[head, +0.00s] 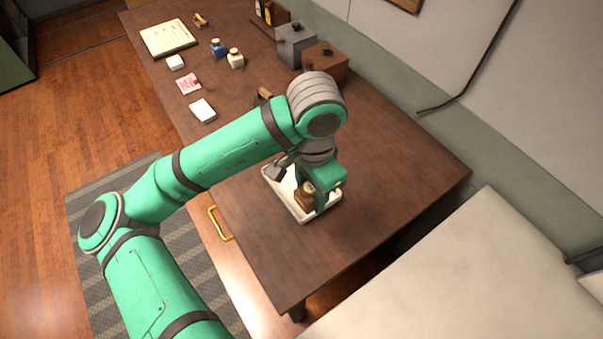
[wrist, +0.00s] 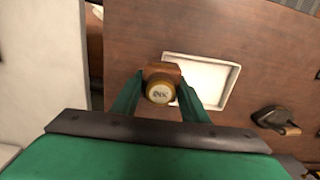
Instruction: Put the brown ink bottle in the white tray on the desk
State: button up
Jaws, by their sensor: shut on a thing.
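The brown ink bottle (wrist: 161,90) has a pale, lettered cap and sits between the two fingers of my gripper (wrist: 159,98) in the wrist view. My gripper is shut on it. In the head view the bottle (head: 304,198) shows below my gripper (head: 318,196), over the white tray (head: 300,216). In the wrist view the tray (wrist: 232,85) lies beside and partly beneath the bottle, which overlaps its near left edge. I cannot tell whether the bottle touches the tray.
On the desk (head: 400,170) stand a blue bottle (head: 217,48), a white bottle (head: 236,58), a grey box (head: 295,45) and a brown box (head: 325,65). A dark wooden-handled object (wrist: 276,121) lies near the tray. The desk's right part is clear.

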jog(key=w+f, duration=0.2)
jog(key=w, duration=0.1)
jog(key=w+a+f, duration=0.1)
jog(key=w+f, duration=0.1)
jog(key=w, duration=0.1)
jog(key=w+f, duration=0.3)
jog(key=w, duration=0.1)
jog(key=shift+a+f, duration=0.1)
jog(key=shift+a, duration=0.1)
jog(key=shift+w+f, duration=0.6)
jog(key=shift+w+a+f, duration=0.1)
jog(key=shift+f, duration=1.7)
jog(key=shift+f, duration=0.15)
jog(key=o, duration=1.2)
jog(key=shift+c, duration=0.2)
notch_tip(320, 180, up, 12)
jog(key=shift+r, duration=0.2)
